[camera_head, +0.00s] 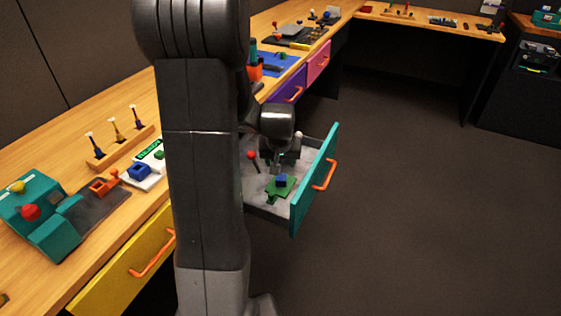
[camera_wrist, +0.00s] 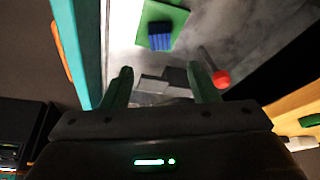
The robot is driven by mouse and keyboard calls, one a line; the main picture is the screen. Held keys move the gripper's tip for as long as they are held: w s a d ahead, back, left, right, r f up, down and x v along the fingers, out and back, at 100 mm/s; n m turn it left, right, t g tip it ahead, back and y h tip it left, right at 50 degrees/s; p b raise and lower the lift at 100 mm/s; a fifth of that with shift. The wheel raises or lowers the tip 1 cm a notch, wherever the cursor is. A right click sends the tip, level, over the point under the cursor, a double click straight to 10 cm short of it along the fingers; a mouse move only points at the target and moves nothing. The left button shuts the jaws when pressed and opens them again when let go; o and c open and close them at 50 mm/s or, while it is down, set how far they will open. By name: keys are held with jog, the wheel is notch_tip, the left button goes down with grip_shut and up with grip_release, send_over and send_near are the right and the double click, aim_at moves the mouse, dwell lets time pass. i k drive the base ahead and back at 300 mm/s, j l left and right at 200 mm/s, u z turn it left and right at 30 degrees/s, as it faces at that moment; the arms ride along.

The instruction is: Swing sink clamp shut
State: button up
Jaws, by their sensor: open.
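The open teal-fronted drawer (camera_head: 318,180) has a grey interior. In it a red ball knob (camera_head: 251,155) sits on a dark lever that leans up and to the left. I take this to be the clamp's handle; the red knob also shows in the wrist view (camera_wrist: 221,79), just right of my right finger. A green plate with a blue block (camera_head: 281,181) lies nearer the drawer front; the blue block shows in the wrist view (camera_wrist: 160,36). My gripper (camera_wrist: 161,72) is open, its green fingers over grey blocks (camera_wrist: 160,86). Nothing shows held. My arm hides part of the drawer.
The drawer has an orange handle (camera_head: 324,175). A closed yellow drawer (camera_head: 125,262) and a purple drawer (camera_head: 289,91) flank it. The wooden bench above carries a teal device (camera_head: 45,215) and a rack of small tools (camera_head: 118,140). The floor to the right is clear.

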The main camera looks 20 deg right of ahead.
aim_at(255, 163)
jog(key=z, duration=0.75)
jog(key=i+l+u, duration=0.1)
jog(key=u, duration=0.35)
jog(key=i+l+u, duration=0.15)
jog(key=u, duration=0.3)
jog(key=i+l+u, duration=0.1)
jog(key=u, duration=0.35)
jog(key=l, duration=0.1)
